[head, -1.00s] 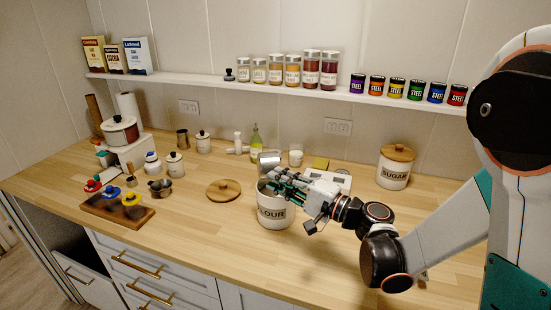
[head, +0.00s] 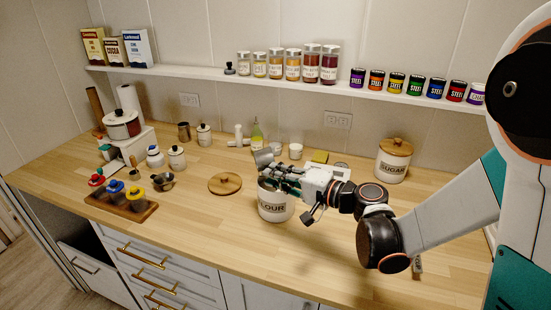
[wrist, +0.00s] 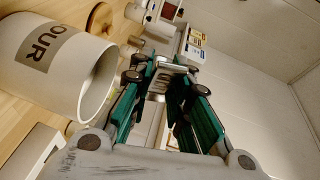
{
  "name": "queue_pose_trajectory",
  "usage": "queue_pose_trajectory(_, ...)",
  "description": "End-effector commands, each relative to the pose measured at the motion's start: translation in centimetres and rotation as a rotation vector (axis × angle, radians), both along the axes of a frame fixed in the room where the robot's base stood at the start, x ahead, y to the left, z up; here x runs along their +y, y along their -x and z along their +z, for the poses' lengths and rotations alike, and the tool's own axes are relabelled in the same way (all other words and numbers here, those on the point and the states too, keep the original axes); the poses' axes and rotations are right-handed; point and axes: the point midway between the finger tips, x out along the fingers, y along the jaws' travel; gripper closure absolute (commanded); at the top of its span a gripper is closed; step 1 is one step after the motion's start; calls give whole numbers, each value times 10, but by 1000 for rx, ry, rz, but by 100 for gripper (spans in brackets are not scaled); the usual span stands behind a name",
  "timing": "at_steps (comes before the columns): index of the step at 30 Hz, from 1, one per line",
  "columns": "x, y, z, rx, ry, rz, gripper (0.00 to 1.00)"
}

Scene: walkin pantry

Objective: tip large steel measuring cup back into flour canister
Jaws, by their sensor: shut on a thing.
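The white flour canister (head: 275,208) stands open on the counter, its label facing front. It also shows on the left of the wrist view (wrist: 85,75). My gripper (head: 277,175) is just above the canister's mouth, shut on the steel measuring cup (head: 263,157). The cup sits above the canister's back left rim and looks tilted. In the wrist view, the cup's metal (wrist: 172,66) shows beyond the fingertips, with its handle between the green fingers. The cup's inside and the flour are hidden.
A round wooden lid (head: 225,183) lies left of the canister. A spice shelf (head: 300,84) runs along the wall.

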Motion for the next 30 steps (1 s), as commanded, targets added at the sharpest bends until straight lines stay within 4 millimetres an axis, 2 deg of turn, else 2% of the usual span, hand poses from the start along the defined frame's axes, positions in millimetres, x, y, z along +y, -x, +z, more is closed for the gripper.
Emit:
queue_pose_trajectory(21,11,2,7,-43,261,1,100)
queue_pose_trajectory(30,11,2,5,-49,296,-1,100)
